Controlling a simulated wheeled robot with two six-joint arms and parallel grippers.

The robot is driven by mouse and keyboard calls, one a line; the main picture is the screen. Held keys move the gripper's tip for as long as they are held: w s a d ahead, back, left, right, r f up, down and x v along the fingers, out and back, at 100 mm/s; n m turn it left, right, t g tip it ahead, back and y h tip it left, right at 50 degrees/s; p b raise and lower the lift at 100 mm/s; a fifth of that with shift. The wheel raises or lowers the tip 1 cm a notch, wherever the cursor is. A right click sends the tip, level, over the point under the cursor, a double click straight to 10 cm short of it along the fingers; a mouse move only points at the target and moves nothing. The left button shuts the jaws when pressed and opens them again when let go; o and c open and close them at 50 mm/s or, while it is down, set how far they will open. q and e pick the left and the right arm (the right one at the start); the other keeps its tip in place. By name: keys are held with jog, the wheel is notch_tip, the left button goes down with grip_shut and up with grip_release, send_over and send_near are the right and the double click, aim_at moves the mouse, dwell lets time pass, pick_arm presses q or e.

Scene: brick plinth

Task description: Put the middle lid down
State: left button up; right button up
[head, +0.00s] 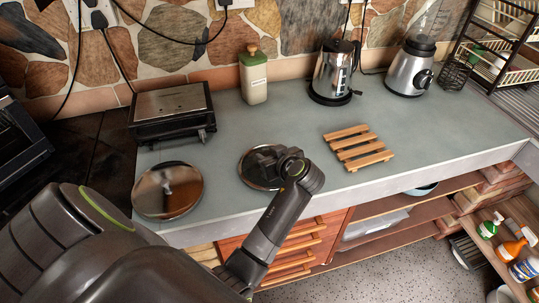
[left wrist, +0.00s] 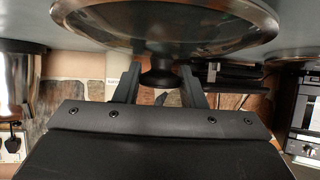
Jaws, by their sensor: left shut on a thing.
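A round glass lid (head: 247,173) with a metal rim is at the middle of the grey counter, partly hidden under my left gripper (head: 270,160). In the left wrist view the lid (left wrist: 165,30) fills the top, and its dark knob (left wrist: 158,78) is between the two fingers of my left gripper (left wrist: 158,85). The gripper is shut on the knob. The lid looks level and close to the counter; I cannot tell whether it touches. Another round lid (head: 167,191) lies on the counter to the left. My right gripper is not in view.
A wooden slatted trivet (head: 358,147) lies right of the held lid. A black grill (head: 172,110), a bottle (head: 253,78), a kettle (head: 334,72) and a blender (head: 411,65) stand along the back. The counter (head: 230,125) between them is clear.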

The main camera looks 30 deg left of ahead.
pick_arm(q)
jog(key=shift+f, duration=0.2)
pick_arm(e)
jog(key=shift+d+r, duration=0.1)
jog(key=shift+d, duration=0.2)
pick_arm(q)
jog(key=o, duration=1.2)
jog(key=shift+f, duration=0.1)
jog(key=shift+c, duration=0.2)
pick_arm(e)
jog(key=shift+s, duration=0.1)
pick_arm(q)
jog(key=shift+r, duration=0.2)
